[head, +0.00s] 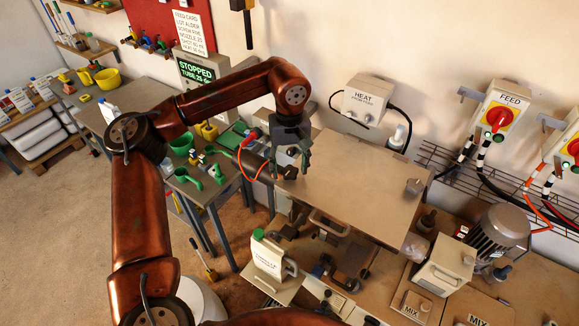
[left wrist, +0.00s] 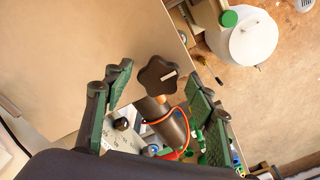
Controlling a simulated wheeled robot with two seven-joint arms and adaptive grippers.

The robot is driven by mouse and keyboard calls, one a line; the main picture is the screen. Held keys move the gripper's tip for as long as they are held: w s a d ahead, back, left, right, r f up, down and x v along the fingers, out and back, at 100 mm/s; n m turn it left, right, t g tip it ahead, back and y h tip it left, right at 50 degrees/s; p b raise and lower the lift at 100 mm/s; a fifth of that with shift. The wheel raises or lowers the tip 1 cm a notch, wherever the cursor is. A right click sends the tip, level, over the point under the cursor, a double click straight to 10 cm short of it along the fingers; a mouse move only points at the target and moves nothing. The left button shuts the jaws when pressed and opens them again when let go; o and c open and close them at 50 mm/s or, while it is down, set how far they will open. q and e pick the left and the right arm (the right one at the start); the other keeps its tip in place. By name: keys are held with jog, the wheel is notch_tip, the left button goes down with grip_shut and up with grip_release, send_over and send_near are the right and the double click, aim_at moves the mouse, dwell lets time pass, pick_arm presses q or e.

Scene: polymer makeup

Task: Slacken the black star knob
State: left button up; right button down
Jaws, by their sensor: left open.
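The black star knob (left wrist: 160,75) has rounded lobes and a pale mark on its face. In the left wrist view it stands at the end of a dark cylinder (left wrist: 170,122) with an orange cable around it. In the head view the knob (head: 290,173) is small and dark, just below my left gripper (head: 291,160). In the wrist view my left gripper (left wrist: 161,74) is open. Its green fingers stand on either side of the knob, with a visible gap to each. I cannot tell the depth between fingertips and knob. My right gripper is out of view.
A flat beige panel (head: 350,185) lies right of the knob. A green-capped white jug (head: 268,255) stands below. A table with green items (head: 183,144) is to the left. A HEAT box (head: 369,101) and FEED switch (head: 497,117) are on the wall.

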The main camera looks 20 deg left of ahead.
pick_arm(q)
jog(key=c, duration=1.1)
